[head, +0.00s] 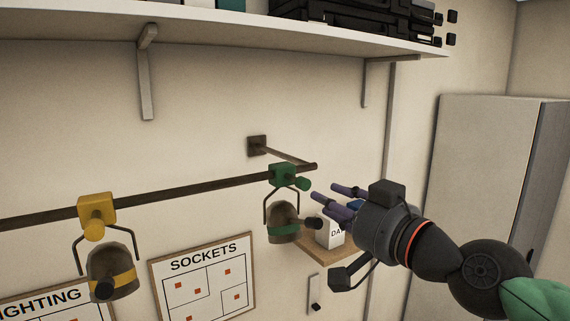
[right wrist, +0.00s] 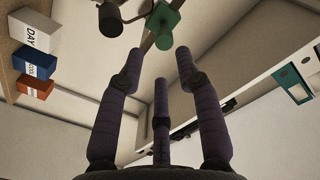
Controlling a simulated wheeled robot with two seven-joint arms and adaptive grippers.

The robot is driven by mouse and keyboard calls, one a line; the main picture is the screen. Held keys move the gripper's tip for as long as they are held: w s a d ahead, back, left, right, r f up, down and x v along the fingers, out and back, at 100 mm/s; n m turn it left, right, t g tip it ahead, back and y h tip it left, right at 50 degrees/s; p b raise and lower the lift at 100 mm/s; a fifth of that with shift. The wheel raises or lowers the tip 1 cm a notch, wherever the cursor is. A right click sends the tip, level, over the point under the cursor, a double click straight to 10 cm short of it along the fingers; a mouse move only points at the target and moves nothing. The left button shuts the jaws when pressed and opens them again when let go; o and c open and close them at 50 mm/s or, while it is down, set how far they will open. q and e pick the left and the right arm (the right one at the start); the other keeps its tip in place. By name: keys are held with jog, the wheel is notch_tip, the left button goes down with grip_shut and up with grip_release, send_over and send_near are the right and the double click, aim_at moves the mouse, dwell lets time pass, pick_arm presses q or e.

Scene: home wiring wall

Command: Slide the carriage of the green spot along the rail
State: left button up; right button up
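The green carriage (head: 281,174) sits on the dark rail (head: 190,187), close to the rail's right end, with a round green knob (head: 303,184) on its front. The green-banded spot (head: 284,214) hangs below it in a dark yoke. My right gripper (head: 326,195) is just right of the knob, its purple fingers pointing left toward it. In the right wrist view the fingers (right wrist: 160,62) are spread with nothing between them, and the green carriage (right wrist: 163,22) shows just beyond the fingertips, apart from them. My left gripper is in neither view.
A yellow carriage (head: 97,208) with a yellow-banded spot (head: 112,272) hangs farther left on the rail. The rail between the two carriages is clear. A wooden shelf (head: 318,249) with small boxes is behind my right gripper. A white shelf (head: 210,25) runs above.

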aim_at(295, 180)
jog(key=x, duration=0.9)
jog(key=shift+w+a+r+p, duration=0.1)
jog(key=shift+w+a+p, duration=0.15)
jog(key=shift+a+p, duration=0.1)
jog(key=shift+w+a+r, duration=0.1)
jog(key=shift+w+r, duration=0.1)
jog(key=shift+w, duration=0.15)
jog(key=shift+w+a+f, duration=0.1)
jog(key=shift+w+a, duration=0.15)
jog(key=shift+w, duration=0.1)
jog(key=shift+s, duration=0.15)
grip_shut()
